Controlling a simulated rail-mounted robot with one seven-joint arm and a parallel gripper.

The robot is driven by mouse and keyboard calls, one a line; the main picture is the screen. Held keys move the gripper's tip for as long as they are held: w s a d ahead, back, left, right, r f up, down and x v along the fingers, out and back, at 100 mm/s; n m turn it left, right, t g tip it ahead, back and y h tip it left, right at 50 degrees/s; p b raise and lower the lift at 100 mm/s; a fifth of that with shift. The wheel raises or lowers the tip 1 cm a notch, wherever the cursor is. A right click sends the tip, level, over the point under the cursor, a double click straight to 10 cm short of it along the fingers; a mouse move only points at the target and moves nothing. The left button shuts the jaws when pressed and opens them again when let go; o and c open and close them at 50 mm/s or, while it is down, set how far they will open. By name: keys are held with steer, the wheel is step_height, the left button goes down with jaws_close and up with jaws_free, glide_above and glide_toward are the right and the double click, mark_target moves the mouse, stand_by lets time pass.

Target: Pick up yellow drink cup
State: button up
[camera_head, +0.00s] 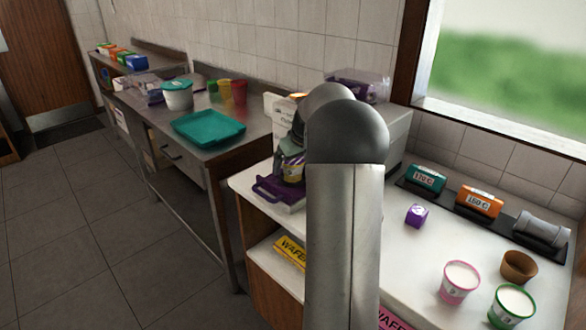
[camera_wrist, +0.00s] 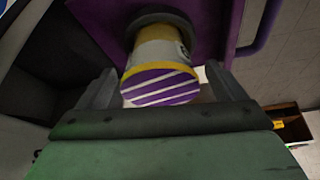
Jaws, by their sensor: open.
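A yellow cup (camera_head: 224,90) stands between a green cup (camera_head: 213,90) and a red cup (camera_head: 239,91) at the back of the metal table. My gripper (camera_wrist: 160,88) is open, with one finger on each side of a container (camera_wrist: 160,82) in the wrist view. That container has a yellow band and a purple-and-white striped end facing the camera. In the head view it shows at the purple-based machine (camera_head: 278,192), well apart from the yellow cup. My arm hides part of this area, and I cannot tell whether the fingers touch the container.
A teal tray (camera_head: 208,128) and a white tub with teal lid (camera_head: 177,95) sit on the metal table (camera_head: 160,118). On the white counter (camera_head: 425,250) are a purple cube (camera_head: 416,215), a pink-rimmed cup (camera_head: 460,283), a green-rimmed cup (camera_head: 511,306) and a brown cup (camera_head: 518,267).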

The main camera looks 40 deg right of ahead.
steer(key=c, duration=1.2)
steer(key=shift+c, duration=0.2)
